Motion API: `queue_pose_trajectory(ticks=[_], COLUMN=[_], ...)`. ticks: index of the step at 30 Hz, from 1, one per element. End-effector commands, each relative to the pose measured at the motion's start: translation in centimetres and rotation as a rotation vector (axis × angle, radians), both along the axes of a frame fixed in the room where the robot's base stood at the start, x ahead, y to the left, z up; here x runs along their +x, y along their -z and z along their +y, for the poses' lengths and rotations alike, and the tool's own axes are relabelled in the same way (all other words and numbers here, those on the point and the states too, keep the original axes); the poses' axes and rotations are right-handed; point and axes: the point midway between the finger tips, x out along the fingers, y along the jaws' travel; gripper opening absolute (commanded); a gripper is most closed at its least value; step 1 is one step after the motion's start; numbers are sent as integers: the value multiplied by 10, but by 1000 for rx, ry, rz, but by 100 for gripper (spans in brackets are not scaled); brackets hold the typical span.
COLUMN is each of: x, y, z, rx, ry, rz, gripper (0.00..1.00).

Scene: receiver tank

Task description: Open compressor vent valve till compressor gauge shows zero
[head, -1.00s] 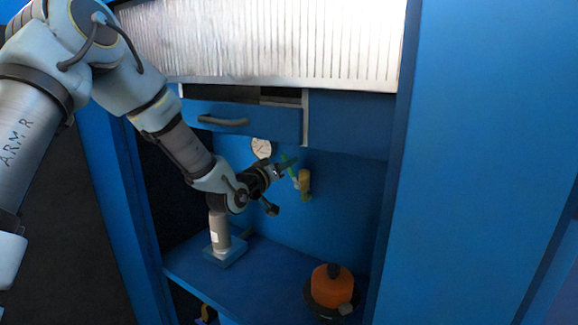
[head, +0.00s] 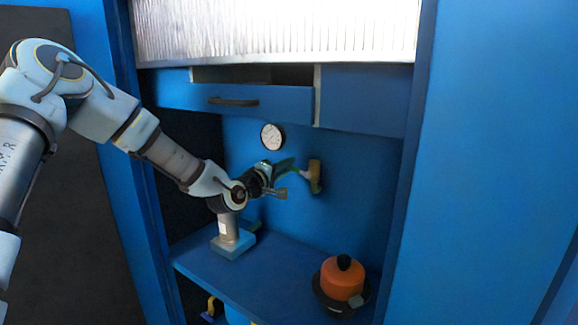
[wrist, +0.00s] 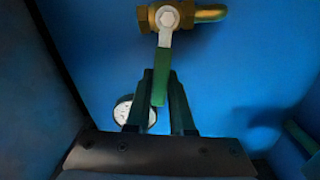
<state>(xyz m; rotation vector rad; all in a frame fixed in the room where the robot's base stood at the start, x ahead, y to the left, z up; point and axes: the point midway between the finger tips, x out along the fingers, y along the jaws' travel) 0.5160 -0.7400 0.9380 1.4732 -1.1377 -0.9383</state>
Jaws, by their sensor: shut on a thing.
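The vent valve has a brass body (head: 315,176) on the blue back wall and a lever with a green grip (head: 292,169). My gripper (head: 284,172) is shut on the green grip, left of the valve body. In the wrist view the grip (wrist: 160,78) lies between my two dark fingers (wrist: 160,90), with the brass body (wrist: 182,14) beyond it. The round white compressor gauge (head: 272,137) is on the wall above and left of the valve. Its needle is too small to read. My fingers partly cover the gauge (wrist: 124,111) in the wrist view.
A blue drawer (head: 240,101) with a dark handle is above the gauge. Cabinet sides bound the recess.

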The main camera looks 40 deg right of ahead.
Motion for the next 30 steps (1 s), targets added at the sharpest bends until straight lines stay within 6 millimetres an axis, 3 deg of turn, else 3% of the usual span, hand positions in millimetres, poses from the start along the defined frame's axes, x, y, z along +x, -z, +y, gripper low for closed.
queue_pose_trajectory(ticks=[12, 28, 29, 30], x=[2, 2, 2, 2], y=[14, 15, 15, 15], z=[1, 1, 1, 1], rx=[-44, -49, -49, -49], ry=[-2, -2, -2, -2], rz=[180, 202, 202, 202], gripper=[0, 0, 22, 27])
